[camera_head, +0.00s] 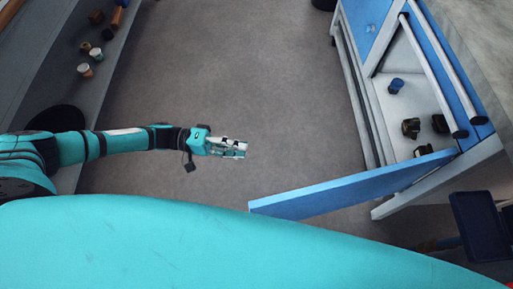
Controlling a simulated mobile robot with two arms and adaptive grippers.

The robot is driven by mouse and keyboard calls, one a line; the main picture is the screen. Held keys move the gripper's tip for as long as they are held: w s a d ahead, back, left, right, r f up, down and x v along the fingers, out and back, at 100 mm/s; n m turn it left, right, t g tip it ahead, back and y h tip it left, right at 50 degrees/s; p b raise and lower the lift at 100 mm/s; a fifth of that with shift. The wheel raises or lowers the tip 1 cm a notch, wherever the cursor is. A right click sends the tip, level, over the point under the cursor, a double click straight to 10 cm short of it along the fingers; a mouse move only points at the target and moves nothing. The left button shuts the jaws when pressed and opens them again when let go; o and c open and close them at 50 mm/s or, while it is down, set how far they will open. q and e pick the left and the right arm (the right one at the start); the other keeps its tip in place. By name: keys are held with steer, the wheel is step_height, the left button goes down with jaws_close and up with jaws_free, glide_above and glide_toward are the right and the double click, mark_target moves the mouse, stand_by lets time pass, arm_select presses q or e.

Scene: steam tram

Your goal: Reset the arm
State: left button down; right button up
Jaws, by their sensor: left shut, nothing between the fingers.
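My left arm comes in from the left edge and reaches out roughly level over the grey floor. My left gripper (232,148) is shut and empty, pointing to the right. Nothing touches it, and open floor shows around it. My right gripper is not in the picture.
A white and blue cabinet (378,125) stands at the right with its blue door (350,184) swung open toward my body. Inside are a blue cup (396,86) and dark items (411,128). A shelf (118,45) with cups and small objects runs along the left. The middle floor is clear.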

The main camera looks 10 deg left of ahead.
arm_select(q)
steer(key=a, duration=0.5)
steer(key=shift+s, duration=0.2)
